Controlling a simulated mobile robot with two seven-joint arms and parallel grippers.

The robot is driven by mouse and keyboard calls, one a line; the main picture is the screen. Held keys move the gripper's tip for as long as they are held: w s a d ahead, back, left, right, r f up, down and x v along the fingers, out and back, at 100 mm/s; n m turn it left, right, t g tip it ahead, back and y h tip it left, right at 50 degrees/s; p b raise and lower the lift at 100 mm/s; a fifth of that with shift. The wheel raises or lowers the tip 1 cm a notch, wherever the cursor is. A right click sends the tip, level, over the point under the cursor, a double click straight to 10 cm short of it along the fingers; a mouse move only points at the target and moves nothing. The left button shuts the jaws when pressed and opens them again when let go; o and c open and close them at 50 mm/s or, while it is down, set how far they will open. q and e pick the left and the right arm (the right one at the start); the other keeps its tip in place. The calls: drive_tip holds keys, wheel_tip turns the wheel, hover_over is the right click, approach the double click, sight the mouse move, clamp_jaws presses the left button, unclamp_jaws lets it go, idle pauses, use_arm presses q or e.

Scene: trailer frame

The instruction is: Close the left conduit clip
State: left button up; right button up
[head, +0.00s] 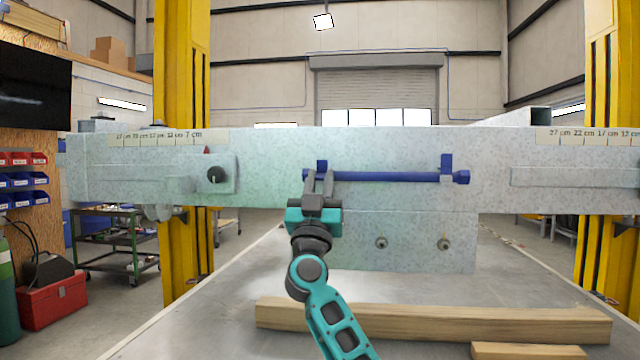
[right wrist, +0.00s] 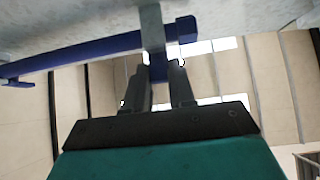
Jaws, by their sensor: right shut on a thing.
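A long blue conduit (head: 390,177) lies level along the face of the speckled grey beam. It has a wider cap at each end. The left conduit clip (head: 321,165) shows as a blue tab standing above the conduit near its left end. The right clip (head: 446,162) has a similar upright blue tab, with a grey part below the conduit. My right gripper (head: 319,180) reaches up from below at the left clip. In the right wrist view its fingers are shut on the blue clip tab (right wrist: 162,70). The fingers partly hide this clip. My left gripper is out of view.
The grey beam (head: 270,150) spans the view, with a black knob (head: 215,175) on a plate at left. Two bolts sit on the lower plate (head: 410,258). A wooden board (head: 430,322) lies below. Yellow posts (head: 180,80) stand either side.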

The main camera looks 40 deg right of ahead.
clamp_jaws()
